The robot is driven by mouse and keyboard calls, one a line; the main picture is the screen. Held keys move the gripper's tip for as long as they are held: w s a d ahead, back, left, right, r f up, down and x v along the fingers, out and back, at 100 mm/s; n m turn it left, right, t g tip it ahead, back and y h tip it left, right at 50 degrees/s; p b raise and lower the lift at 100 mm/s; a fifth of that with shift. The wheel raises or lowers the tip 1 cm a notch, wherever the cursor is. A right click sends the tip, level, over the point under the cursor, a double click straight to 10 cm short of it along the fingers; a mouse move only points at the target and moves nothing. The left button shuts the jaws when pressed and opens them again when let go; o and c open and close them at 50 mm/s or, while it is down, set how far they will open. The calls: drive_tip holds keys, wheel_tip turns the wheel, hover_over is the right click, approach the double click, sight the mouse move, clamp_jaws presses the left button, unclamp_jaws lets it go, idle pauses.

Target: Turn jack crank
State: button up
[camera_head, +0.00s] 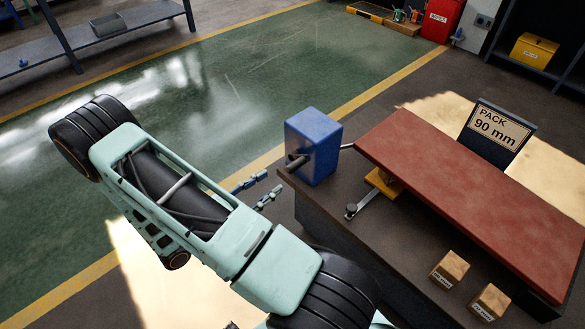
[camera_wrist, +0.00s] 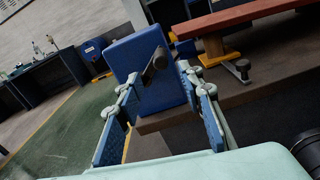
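The jack crank is a flat silver arm (camera_head: 370,202) with a dark knob (camera_head: 351,210) at its end. It sticks out from a yellow jack (camera_head: 384,182) under the red slab (camera_head: 465,200). In the wrist view the crank knob (camera_wrist: 242,68) shows right of my fingers. A blue box (camera_head: 322,145) stands at the bench's left corner, with a dark round-ended handle (camera_head: 297,161) facing my side. My gripper (camera_head: 269,183) is open and empty, left of the box and apart from the crank. In the wrist view its fingers (camera_wrist: 161,78) frame the box and its handle (camera_wrist: 157,62).
The dark bench (camera_head: 345,240) carries two small wooden blocks (camera_head: 449,270) (camera_head: 490,302) at its front right. A sign reading "PACK 90 mm" (camera_head: 498,130) stands behind the slab. The green floor (camera_head: 250,90) left of the bench is clear.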

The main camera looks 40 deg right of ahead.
sight(287, 170)
drive_tip(key=d, duration=0.3)
drive_tip(key=d+b, duration=0.1)
drive_tip(key=d, duration=0.5)
drive_tip(key=shift+w+d+b, duration=0.3)
drive_tip(key=shift+w+b, duration=0.05)
clamp_jaws()
